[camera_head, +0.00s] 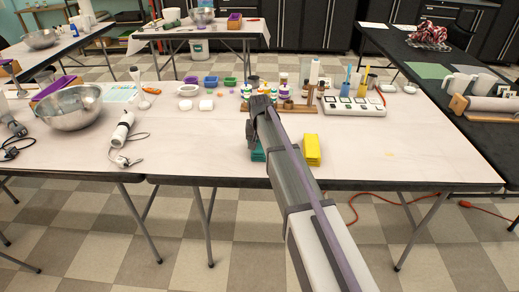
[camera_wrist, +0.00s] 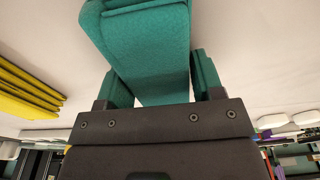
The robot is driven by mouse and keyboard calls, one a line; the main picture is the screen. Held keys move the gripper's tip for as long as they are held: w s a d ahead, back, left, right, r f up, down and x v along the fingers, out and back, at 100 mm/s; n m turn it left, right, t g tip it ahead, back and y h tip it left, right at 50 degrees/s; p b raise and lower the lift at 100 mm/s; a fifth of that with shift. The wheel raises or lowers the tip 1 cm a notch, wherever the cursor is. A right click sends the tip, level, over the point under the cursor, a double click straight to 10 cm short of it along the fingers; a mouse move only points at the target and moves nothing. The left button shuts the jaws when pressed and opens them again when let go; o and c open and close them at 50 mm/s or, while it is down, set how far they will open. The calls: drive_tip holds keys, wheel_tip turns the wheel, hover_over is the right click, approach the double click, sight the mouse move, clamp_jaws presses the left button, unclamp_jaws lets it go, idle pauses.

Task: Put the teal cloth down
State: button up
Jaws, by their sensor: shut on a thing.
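The teal cloth (camera_wrist: 150,55) is a thick, folded piece between the jaws of my gripper (camera_wrist: 160,88) in the wrist view, reaching out past them. More teal shows at both jaws. In the head view, teal (camera_head: 259,153) shows near the table's front edge, left of my arm and partly hidden behind it. My gripper (camera_head: 254,130) is shut on the cloth, low over the table. I cannot tell whether the cloth touches the tabletop.
A yellow folded cloth stack (camera_head: 312,150) lies just right of my arm; it also shows in the wrist view (camera_wrist: 25,95). Bottles and a wooden stand (camera_head: 300,107) are behind. A white control box (camera_head: 354,106) is at back right. The table (camera_head: 420,150) is clear at front right.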

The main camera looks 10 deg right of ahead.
sight(259, 143)
drive_tip(key=shift+f, duration=0.1)
drive_tip(key=o, duration=0.9)
drive_tip(key=shift+c, duration=0.2)
wheel_tip(259, 143, up, 13)
drive_tip(key=s+p, duration=0.2)
drive_tip(key=p, duration=1)
drive_tip(key=s+r+n+p, duration=0.1)
drive_tip(key=s, duration=1.3)
drive_tip(key=s+r+n+g+p, duration=0.1)
drive_tip(key=s+r+p, duration=0.1)
drive_tip(key=s, duration=1.3)
drive_tip(key=shift+n+p, duration=0.3)
drive_tip(key=shift+n, duration=0.1)
